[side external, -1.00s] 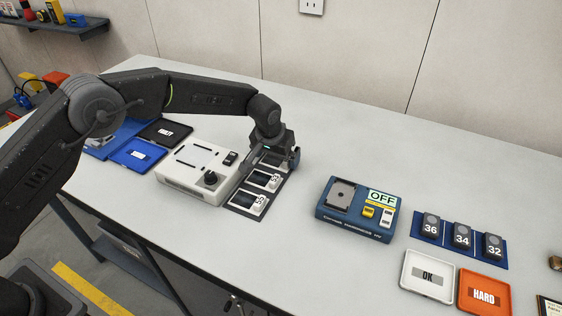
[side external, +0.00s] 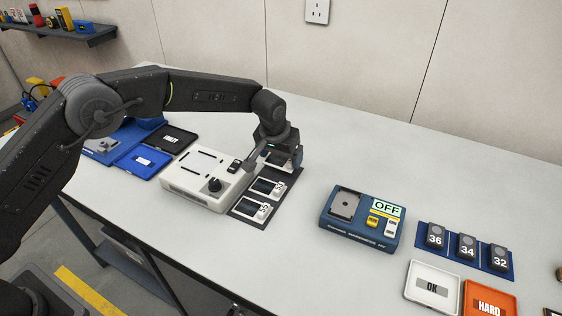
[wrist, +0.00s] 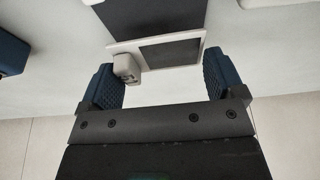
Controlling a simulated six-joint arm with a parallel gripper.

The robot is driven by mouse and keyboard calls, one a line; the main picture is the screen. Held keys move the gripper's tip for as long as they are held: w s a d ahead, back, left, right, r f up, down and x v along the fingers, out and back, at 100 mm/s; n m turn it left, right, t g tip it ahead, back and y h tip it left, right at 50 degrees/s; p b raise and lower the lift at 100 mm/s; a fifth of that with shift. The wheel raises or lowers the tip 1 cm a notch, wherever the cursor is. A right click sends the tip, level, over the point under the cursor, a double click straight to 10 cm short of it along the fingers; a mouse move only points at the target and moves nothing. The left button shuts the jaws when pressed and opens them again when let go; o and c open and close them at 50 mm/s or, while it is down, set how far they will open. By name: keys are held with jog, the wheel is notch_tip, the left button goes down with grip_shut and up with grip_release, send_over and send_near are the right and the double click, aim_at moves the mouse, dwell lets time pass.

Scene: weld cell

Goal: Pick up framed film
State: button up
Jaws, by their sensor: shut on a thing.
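A white framed film with a dark window (wrist: 170,52) and a white block (wrist: 127,67) at one end is in the wrist view, between the blue ridged fingers of my gripper (wrist: 160,82). My gripper (side external: 285,160) is shut on this frame over the far end of the dark mat (side external: 290,180). The held frame is mostly hidden by the gripper in the side view. It appears slightly above the mat. Two other framed films, a middle one (side external: 266,187) and a near one (side external: 250,208), lie on the mat.
A white box with a black knob (side external: 205,170) stands close left of the mat. A blue device marked OFF (side external: 362,220) is to the right, with clear table between. Numbered blocks (side external: 466,245), a white OK tray (side external: 432,287) and an orange HARD tray (side external: 487,302) lie farther right.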

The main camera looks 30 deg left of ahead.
jog(key=s+a+r, duration=0.2)
jog(key=a+r, duration=0.6)
jog(key=a, duration=0.3)
send_over(201, 161)
jog(key=s, duration=0.1)
jog(key=shift+f, duration=3.3)
jog(key=o, duration=0.6)
jog(key=shift+o, duration=0.2)
jog(key=shift+r, duration=3.45)
